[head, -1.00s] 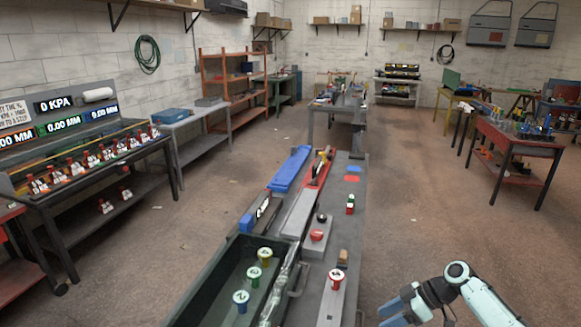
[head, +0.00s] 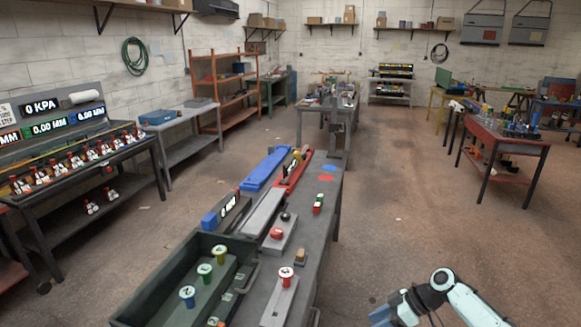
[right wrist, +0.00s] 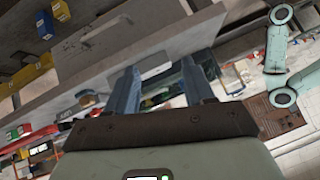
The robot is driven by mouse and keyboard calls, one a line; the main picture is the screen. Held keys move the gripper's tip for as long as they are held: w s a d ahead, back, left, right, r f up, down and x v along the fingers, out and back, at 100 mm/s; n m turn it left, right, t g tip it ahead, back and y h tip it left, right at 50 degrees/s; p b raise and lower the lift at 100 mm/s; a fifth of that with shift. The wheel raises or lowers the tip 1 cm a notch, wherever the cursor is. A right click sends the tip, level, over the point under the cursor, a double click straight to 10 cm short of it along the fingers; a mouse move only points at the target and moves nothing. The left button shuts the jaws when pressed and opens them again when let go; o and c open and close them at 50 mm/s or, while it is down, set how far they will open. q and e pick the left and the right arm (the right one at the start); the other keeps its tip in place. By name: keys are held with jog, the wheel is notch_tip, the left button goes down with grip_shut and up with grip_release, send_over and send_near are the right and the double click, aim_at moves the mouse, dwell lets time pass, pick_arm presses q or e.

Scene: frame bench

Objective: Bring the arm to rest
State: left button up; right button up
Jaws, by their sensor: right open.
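My right arm (head: 462,300) is at the lower right of the head view, bent at the elbow, to the right of the bench and apart from it. Its gripper (head: 385,318) is only partly in view at the bottom edge. In the right wrist view the right gripper (right wrist: 165,85) is open, with its two blue-grey fingers apart and nothing seen held between them. My left gripper is not in view.
The grey bench (head: 318,215) carries a dark green bin (head: 130,292) with numbered knobs, a red button (head: 277,233) and a blue bar (head: 265,168). A red table (head: 505,143) stands at the right. Open floor (head: 415,210) lies between them.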

jog(key=s+a+f+m+h, duration=0.1)
jog(key=s+a+f+m, duration=0.5)
jog(key=f, duration=0.5)
jog(key=s+a+f+m, duration=0.1)
jog(key=s+a+f, duration=0.3)
jog(key=a+f, duration=0.55)
jog(key=s+d+f+m+h, duration=0.2)
jog(key=s+f+m, duration=0.2)
jog(key=s, duration=0.7)
jog(key=s+d+f+m+h, duration=0.2)
jog(key=s+f+m, duration=0.3)
jog(key=s, duration=0.6)
jog(key=shift+f+m+g, duration=0.3)
jog(key=shift+f+g, duration=0.1)
jog(key=shift+f, duration=0.15)
jog(key=shift+s, duration=0.1)
